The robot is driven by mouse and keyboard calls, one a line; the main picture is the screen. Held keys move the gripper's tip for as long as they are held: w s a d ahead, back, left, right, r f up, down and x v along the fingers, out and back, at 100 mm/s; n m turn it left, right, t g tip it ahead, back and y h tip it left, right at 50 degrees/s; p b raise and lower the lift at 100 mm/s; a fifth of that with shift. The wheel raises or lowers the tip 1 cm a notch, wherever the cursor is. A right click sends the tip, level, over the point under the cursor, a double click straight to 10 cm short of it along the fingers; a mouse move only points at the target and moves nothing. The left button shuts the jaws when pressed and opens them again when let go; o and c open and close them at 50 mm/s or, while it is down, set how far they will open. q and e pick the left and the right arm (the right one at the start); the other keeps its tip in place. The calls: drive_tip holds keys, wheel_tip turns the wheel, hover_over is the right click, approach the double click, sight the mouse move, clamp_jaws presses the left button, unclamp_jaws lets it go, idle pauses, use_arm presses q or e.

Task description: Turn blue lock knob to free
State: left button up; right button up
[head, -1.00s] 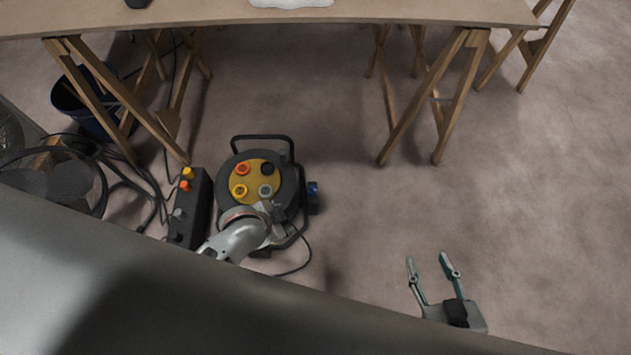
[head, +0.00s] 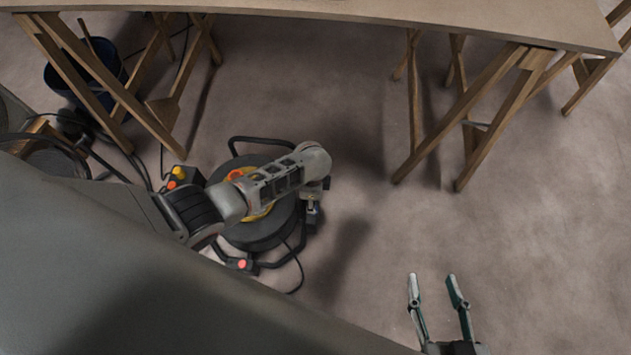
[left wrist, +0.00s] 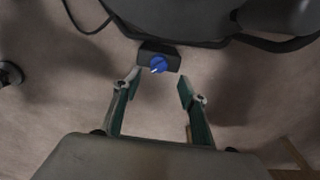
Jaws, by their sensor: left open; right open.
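The blue lock knob (left wrist: 158,64) sits on a dark block (left wrist: 172,56) at the cable reel's edge in the left wrist view. A pale pointer mark on it points down and left. My left gripper (left wrist: 160,84) is open, its fingertips just short of the knob and to either side of it, with nothing between them. My right gripper (head: 432,279) is open and empty above bare floor at the lower right.
A black box with orange buttons (head: 176,173) stands left of the reel, with cables around it. A wooden trestle table (head: 360,10) spans the back, its legs standing left and right. A blue bucket (head: 68,88) is at the far left. Floor right of the reel is clear.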

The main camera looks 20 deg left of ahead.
use_arm(q)
drive_tip(key=f, duration=0.1)
drive_tip(key=s+f+b, duration=0.1)
drive_tip(key=f, duration=0.1)
drive_tip(key=shift+f, duration=0.3)
wheel_tip(320, 180, down, 4)
drive_tip(key=b, duration=0.3)
drive_tip(key=shift+w, duration=0.4)
use_arm(e)
drive_tip(key=a+m, duration=0.2)
drive_tip(key=a, duration=0.1)
drive_tip(key=a+y, duration=0.1)
drive_tip(key=shift+a+r+m+t, duration=0.3)
drive_tip(key=shift+r+m+t, duration=0.1)
use_arm(q)
drive_tip(key=shift+r, duration=0.1)
drive_tip(key=shift+c, duration=0.4)
drive_tip(key=c, duration=1)
